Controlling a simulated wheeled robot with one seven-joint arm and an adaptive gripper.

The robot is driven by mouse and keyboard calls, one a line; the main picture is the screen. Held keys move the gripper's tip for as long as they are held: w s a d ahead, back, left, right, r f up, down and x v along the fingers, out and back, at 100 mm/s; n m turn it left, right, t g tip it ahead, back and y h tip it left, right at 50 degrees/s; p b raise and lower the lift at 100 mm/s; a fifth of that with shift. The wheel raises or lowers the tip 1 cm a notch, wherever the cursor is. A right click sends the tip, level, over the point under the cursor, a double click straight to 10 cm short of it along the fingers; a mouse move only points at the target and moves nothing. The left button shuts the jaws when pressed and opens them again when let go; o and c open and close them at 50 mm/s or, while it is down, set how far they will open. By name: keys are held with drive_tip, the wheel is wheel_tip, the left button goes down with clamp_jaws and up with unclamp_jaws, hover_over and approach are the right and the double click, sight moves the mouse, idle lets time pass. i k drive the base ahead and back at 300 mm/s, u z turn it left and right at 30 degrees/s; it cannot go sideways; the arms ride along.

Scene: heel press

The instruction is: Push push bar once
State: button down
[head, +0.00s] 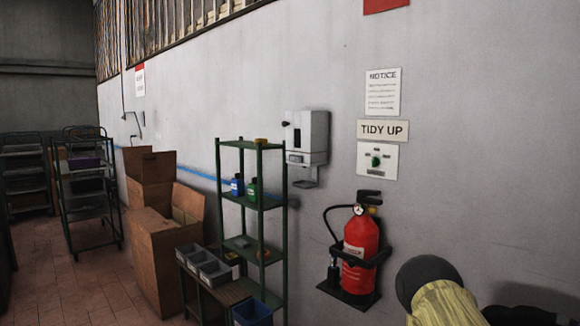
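A white dispenser (306,132) is mounted on the grey wall, right of the green shelf rack and up and left of the fire extinguisher. A pale grey bar-like front part (306,158) runs across its lower body; this may be the push bar, but it is too small to be sure. A small tray or lip (306,184) sticks out below it. My gripper is not in view, and nothing is seen touching the dispenser.
A green shelf rack (261,150) with bottles stands just left of the dispenser. A red fire extinguisher (360,246) hangs in a black bracket. Cardboard boxes (160,245) and grey bins (206,266) stand left. An unclear yellow and dark shape (441,300) fills the lower right.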

sight(292, 158)
drive_tip(key=u, duration=0.25)
drive_tip(key=i, duration=0.25)
drive_tip(key=u, duration=1.1)
drive_tip(key=i, duration=0.85)
drive_tip(key=u, duration=0.35)
drive_tip(key=i, duration=1)
drive_tip(key=z, duration=1)
drive_tip(key=i, duration=0.55)
drive_tip(key=z, duration=0.55)
